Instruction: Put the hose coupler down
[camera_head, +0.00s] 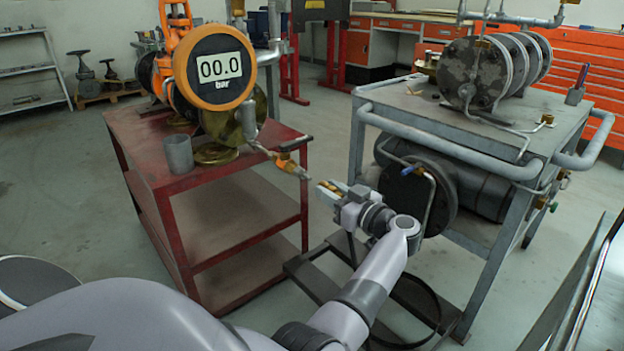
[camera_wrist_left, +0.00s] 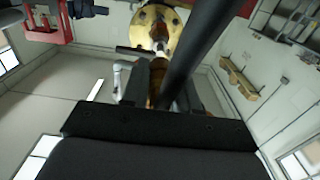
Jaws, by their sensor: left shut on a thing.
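My left gripper (camera_head: 328,190) is shut on the brass hose coupler (camera_head: 332,187), held in the air in the gap between the red table and the grey cart. In the left wrist view the coupler (camera_wrist_left: 157,80) is a small brownish piece between the fingers, partly hidden by the hose and gripper body. A black hose (camera_wrist_left: 196,52) crosses that view close to the camera. In the head view, a brass fitting (camera_head: 288,166) on the valve's outlet points toward the gripper, and a small gap shows between them. My right gripper is out of view.
The red table (camera_head: 160,181) carries the valve, a gauge (camera_head: 215,68) reading 00.0 bar and a grey cup (camera_head: 178,154). The grey cart (camera_head: 400,113) with rails (camera_head: 450,150) and a drum (camera_head: 470,75) stands right. Bare table top shows near the cup.

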